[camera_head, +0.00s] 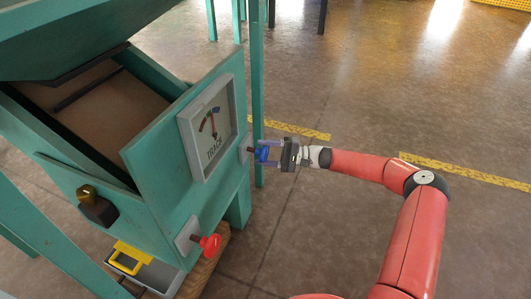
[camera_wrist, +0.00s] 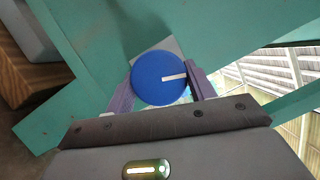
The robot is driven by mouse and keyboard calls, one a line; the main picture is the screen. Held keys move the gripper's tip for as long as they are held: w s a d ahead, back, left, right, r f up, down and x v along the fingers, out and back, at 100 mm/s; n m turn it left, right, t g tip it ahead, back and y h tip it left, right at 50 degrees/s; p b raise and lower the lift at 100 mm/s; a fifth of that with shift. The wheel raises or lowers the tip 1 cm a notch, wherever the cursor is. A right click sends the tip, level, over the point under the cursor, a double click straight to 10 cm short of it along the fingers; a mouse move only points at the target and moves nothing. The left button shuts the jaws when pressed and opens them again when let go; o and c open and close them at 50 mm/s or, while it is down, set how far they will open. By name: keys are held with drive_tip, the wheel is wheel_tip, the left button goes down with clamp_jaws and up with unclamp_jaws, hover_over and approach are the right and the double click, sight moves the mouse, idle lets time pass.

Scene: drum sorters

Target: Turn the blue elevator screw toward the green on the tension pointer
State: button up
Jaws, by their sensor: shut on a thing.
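The blue elevator screw (camera_head: 262,153) sticks out of the right face of the teal machine. In the wrist view its round blue head (camera_wrist: 152,80) carries a white line from its middle toward the right. My gripper (camera_head: 272,153) has its purple fingers on either side of the head and is shut on it; the fingers also show in the wrist view (camera_wrist: 160,90). The tension pointer is on the white dial (camera_head: 208,128) marked TRACK.
A red knob (camera_head: 210,244) sits below the dial on the same machine. A yellow handle (camera_head: 130,257) and a dark block with a brass knob (camera_head: 97,206) are at the left. A teal post (camera_head: 257,80) stands just behind my gripper. Open floor lies right.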

drive_tip(key=o, duration=0.9)
drive_tip(key=shift+d, duration=0.1)
drive_tip(key=d, duration=0.5)
drive_tip(key=d+f, duration=0.1)
drive_tip(key=d, duration=0.1)
drive_tip(key=shift+w+d, duration=0.15)
drive_tip(key=shift+d, duration=0.2)
